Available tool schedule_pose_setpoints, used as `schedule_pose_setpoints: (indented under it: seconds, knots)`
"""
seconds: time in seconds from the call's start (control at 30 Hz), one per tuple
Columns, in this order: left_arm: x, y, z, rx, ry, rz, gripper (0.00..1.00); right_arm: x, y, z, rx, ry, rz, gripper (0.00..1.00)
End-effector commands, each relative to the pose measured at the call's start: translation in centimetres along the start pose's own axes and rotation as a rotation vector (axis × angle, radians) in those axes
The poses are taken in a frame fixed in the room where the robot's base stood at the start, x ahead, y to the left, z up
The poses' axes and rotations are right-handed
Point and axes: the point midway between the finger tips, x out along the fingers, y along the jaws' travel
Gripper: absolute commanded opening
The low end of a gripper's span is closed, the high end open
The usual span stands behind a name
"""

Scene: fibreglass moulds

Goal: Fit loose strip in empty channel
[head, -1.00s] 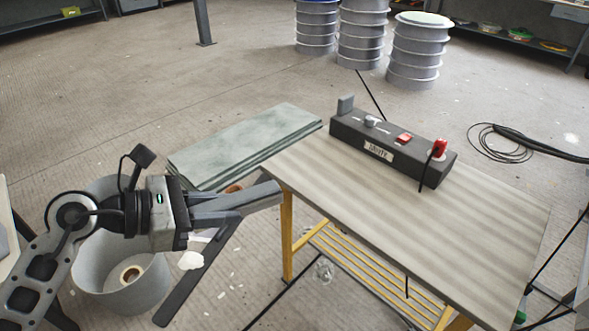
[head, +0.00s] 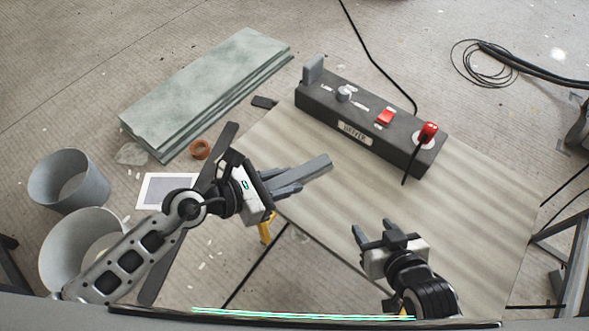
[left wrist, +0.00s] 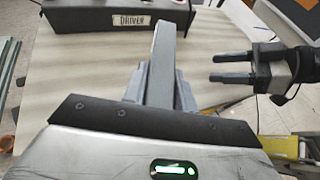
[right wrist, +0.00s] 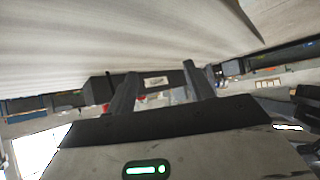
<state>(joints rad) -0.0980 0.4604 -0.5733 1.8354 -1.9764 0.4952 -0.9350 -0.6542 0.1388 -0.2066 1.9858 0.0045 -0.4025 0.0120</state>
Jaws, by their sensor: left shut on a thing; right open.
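My left gripper (head: 290,181) is shut on a plain grey bar (head: 315,171), which sticks out past the fingertips over the left part of the tabletop. In the left wrist view the bar (left wrist: 161,60) stands between the fingers and points toward the dark box. My right gripper (head: 375,232) is open and empty above the table's near edge. Its two spread fingers also show in the right wrist view (right wrist: 160,76). I cannot make out an empty channel in any view. I cannot tell whether the grey bar is the loose strip.
A dark box (head: 318,102) with a name label, red switch and red-topped plug stands along the table's (head: 480,225) far side. The tabletop before it is clear. Greenish slabs (head: 205,90), a long dark strip (head: 160,272) and grey bins (head: 68,180) lie left.

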Motion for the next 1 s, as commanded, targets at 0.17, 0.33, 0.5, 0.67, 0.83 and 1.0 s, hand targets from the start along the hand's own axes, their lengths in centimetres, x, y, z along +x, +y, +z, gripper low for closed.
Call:
schedule_pose_setpoints:
  seconds: [0.17, 0.33, 0.5, 0.67, 0.83, 1.0]
  knots:
    - [3.8, 2.9, -2.0, -0.003, -0.002, 0.000, 0.03, 0.9, -0.2, 0.8, 0.004, 0.007, -0.006, 0.53]
    - [6.0, 4.5, -3.6, -0.002, -0.003, 0.001, 0.03, 1.2, -0.5, 0.5, 0.005, 0.025, -0.015, 0.53]
    - [6.8, 5.1, -4.3, -0.001, -0.001, 0.000, 0.03, 1.2, -0.4, 0.8, -0.002, 0.017, -0.018, 0.53]
    - [8.0, 5.3, -6.2, -0.005, -0.001, 0.000, 0.03, 1.4, -0.5, 1.3, -0.002, 0.019, -0.023, 0.53]
    - [8.4, 5.4, -7.3, -0.002, -0.002, 0.000, 0.03, 1.4, -0.6, 1.4, 0.004, 0.022, -0.027, 0.53]
    - [8.3, 5.4, -7.3, -0.001, -0.002, 0.000, 0.03, 1.3, -0.6, 1.2, 0.005, 0.025, -0.028, 0.53]
